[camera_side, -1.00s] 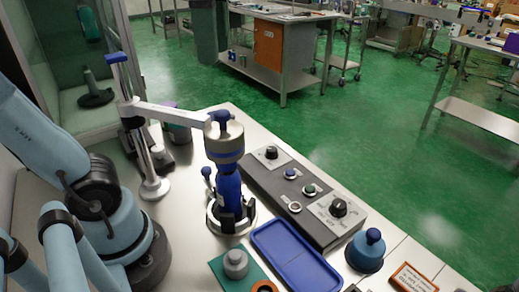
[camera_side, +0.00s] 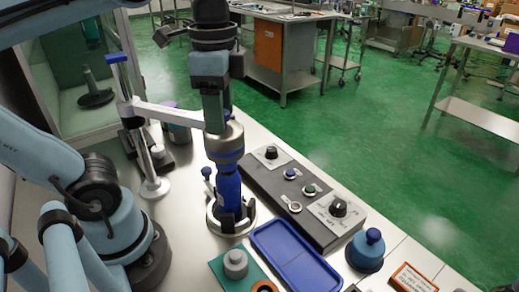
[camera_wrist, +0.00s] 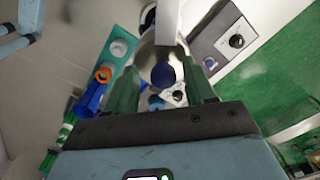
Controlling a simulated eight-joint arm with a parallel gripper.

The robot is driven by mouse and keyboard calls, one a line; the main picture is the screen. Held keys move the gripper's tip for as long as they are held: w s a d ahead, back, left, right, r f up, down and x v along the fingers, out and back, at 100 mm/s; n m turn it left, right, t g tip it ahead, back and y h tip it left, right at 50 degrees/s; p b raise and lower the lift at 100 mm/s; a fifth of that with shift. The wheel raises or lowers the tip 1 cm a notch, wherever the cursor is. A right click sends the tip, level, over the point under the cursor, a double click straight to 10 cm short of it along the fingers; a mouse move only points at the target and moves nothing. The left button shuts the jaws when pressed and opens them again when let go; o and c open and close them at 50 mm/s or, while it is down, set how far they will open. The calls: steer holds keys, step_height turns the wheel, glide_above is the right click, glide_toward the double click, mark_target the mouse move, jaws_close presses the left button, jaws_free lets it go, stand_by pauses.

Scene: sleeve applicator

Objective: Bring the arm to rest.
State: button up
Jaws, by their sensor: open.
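My gripper (camera_side: 214,128) points down just above the sleeve applicator's metal head (camera_side: 226,143), at the end of a white swing arm (camera_side: 168,115). In the wrist view its two green fingers (camera_wrist: 162,76) are apart, with the round blue knob (camera_wrist: 163,75) on the head showing between them. I cannot tell whether the fingers touch the knob; in the side view they mostly hide it. A blue sleeved piece (camera_side: 229,187) stands upright under the head in a ring-shaped holder (camera_side: 215,218).
A control panel (camera_side: 300,195) with knobs and buttons lies right of the holder. A blue tray (camera_side: 297,258), a blue knobbed dome (camera_side: 366,252) and a green plate with a grey knob (camera_side: 236,264) are in front. The swing arm's post (camera_side: 146,165) stands at left.

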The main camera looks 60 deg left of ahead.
stand_by(0.4)
step_height(320, 180, up, 12)
steer(key=f, duration=1.2)
steer(key=shift+w+a, duration=0.2)
steer(key=shift+w, duration=0.15)
steer(key=shift+w+a+n, duration=0.25)
steer(key=shift+w+n, duration=0.05)
steer(key=shift+n, duration=0.1)
stand_by(1.4)
